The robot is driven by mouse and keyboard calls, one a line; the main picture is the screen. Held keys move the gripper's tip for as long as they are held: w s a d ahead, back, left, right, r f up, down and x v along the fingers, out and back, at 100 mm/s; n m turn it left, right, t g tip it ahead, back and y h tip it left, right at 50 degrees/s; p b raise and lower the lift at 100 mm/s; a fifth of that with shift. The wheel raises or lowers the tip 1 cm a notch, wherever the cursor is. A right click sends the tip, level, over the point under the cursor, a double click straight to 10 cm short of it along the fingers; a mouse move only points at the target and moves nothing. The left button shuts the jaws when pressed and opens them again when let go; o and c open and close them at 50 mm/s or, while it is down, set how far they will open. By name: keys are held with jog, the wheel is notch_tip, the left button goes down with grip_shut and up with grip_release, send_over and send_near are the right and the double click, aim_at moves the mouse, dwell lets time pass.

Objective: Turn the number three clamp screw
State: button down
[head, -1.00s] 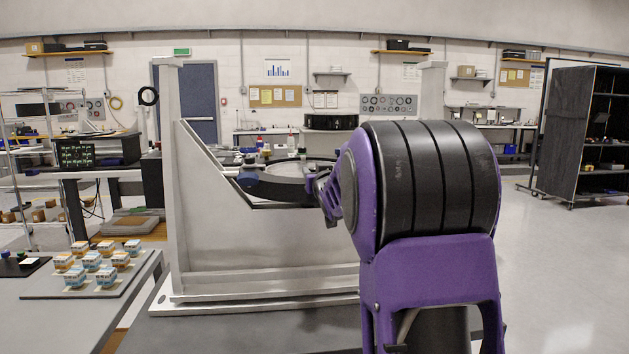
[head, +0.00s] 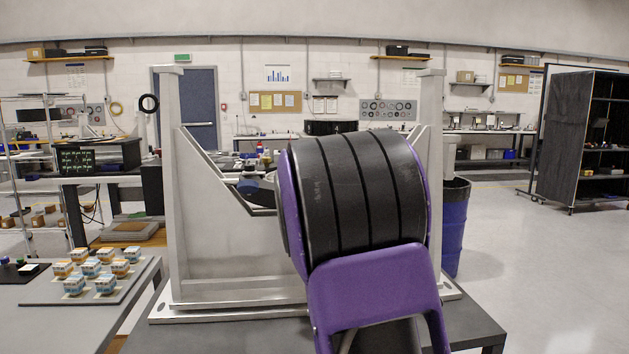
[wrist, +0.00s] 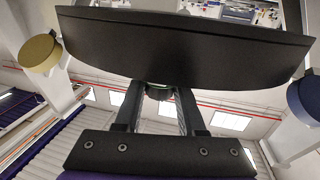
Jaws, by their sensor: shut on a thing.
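The mirror fixture is a grey metal frame with two uprights (head: 180,200) in the head view. The round mirror cell shows as a wide black curved rim (wrist: 185,45) across the top of the wrist view. A small dark clamp screw (wrist: 159,92) sits under the middle of that rim, between the fingertips. My gripper (wrist: 159,90) is shut on this screw from below. No number can be read on it. In the head view my purple arm hides the gripper, the screw and most of the cell.
In the wrist view, a brass-coloured knob (wrist: 38,52) is at the left and a blue-faced knob (wrist: 306,97) at the right. A tray (head: 50,292) of small boxes lies on the left bench. A blue barrel (head: 453,230) stands behind the right upright.

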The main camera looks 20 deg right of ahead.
jog(key=shift+r, duration=0.1)
jog(key=c, duration=0.5)
grip_release()
jog(key=shift+s, duration=0.1)
